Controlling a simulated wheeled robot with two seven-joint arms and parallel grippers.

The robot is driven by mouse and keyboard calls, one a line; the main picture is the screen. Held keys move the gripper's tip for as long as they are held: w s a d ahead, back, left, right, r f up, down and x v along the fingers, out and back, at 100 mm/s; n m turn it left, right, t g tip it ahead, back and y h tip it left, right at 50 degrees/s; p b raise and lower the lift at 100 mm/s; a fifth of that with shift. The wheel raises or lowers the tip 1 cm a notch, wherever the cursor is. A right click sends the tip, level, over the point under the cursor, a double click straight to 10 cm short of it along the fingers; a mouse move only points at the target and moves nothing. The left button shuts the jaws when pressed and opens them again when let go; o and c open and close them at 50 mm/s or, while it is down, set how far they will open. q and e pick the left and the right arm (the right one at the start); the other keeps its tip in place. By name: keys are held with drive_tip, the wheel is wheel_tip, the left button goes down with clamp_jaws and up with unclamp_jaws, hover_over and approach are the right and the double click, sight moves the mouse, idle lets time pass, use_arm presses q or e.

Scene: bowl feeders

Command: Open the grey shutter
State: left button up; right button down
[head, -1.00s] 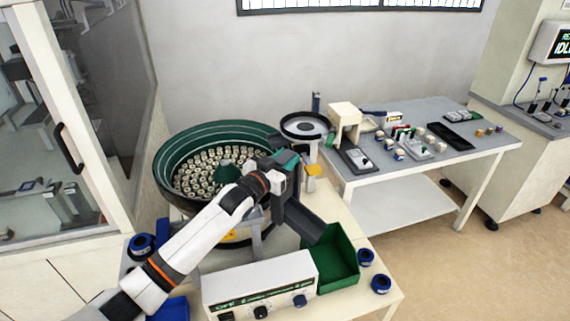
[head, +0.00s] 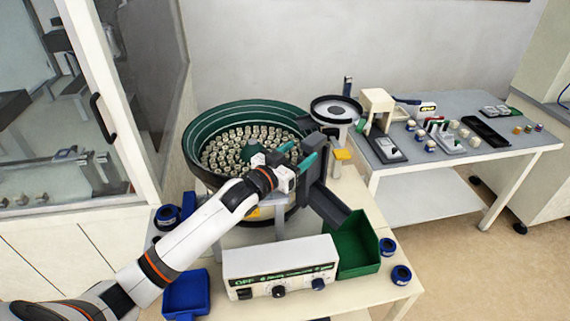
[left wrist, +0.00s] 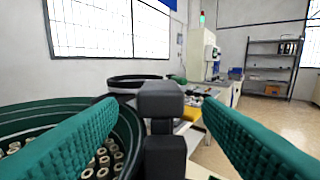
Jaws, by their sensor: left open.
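The grey shutter appears to be the dark grey upright piece with a block-shaped top at the bowl's outlet, in the left wrist view (left wrist: 160,102) and the head view (head: 322,140). My left gripper (head: 298,155) is open beside the outlet, its teal fingers pointing toward it. In the left wrist view the block stands between the two finger pads, with gaps on both sides and no visible contact. The green bowl feeder (head: 192,140) full of small ring-shaped parts is left of the gripper. My right gripper is not in view.
A dark grey chute (head: 335,205) slopes down to a green bin (head: 355,245). A white control box (head: 280,262) stands in front, below my left arm. Blue rings and a blue tray (head: 186,294) lie around. A side table (head: 470,160) holds small parts.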

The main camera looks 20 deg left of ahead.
sight(315, 137)
use_arm(q)
drive_tip(key=v, duration=0.5)
drive_tip(key=shift+s+a, duration=0.1)
drive_tip(key=shift+s, duration=0.1)
drive_tip(key=x, duration=0.4)
drive_tip(key=b+x, duration=0.1)
drive_tip(key=x, duration=0.3)
drive_tip(key=r+b+x, duration=0.1)
drive_tip(key=x, duration=0.3)
drive_tip(key=shift+w, duration=0.3)
